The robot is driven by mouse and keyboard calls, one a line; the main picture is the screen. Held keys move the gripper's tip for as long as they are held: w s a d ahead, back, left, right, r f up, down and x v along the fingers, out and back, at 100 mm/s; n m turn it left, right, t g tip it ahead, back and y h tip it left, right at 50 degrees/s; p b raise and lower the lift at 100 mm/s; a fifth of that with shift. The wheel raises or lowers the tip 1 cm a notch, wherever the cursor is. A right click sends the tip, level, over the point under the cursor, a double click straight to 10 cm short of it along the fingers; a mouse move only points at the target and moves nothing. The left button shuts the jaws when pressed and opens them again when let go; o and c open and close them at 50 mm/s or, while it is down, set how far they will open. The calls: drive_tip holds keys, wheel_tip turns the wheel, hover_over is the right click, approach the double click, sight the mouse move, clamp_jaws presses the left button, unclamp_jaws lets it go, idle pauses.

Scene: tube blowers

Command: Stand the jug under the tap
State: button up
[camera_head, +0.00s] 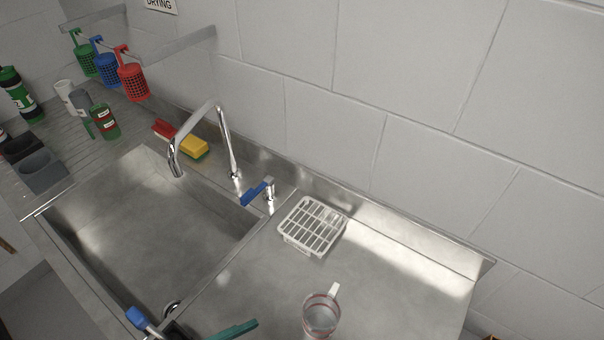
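The jug (319,317) is a clear see-through vessel with a pale handle and reddish lines. It stands upright on the steel drainboard, right of the sink basin, at the bottom of the view. The tap (220,133) is a chrome gooseneck behind the basin. Its spout hangs over the basin, and nothing stands under it. A blue lever (257,191) sits to its right. My gripper (190,325) shows at the bottom edge, left of the jug and apart from it. Its blue and green fingers look spread with nothing between them. Its lower part is cut off.
The sink basin (75,218) is empty. A white rack (313,228) lies on the drainboard behind the jug. Bottles and hanging coloured baskets (133,82) are at the left. A tiled wall closes the back.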

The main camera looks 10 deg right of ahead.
sight(333, 304)
drive_tip(key=x, duration=1)
drive_tip(key=w+x, duration=0.1)
drive_tip(key=x, duration=0.4)
drive_tip(key=shift+w+d, duration=0.1)
drive_tip(key=shift+t, duration=0.3)
clamp_jaws()
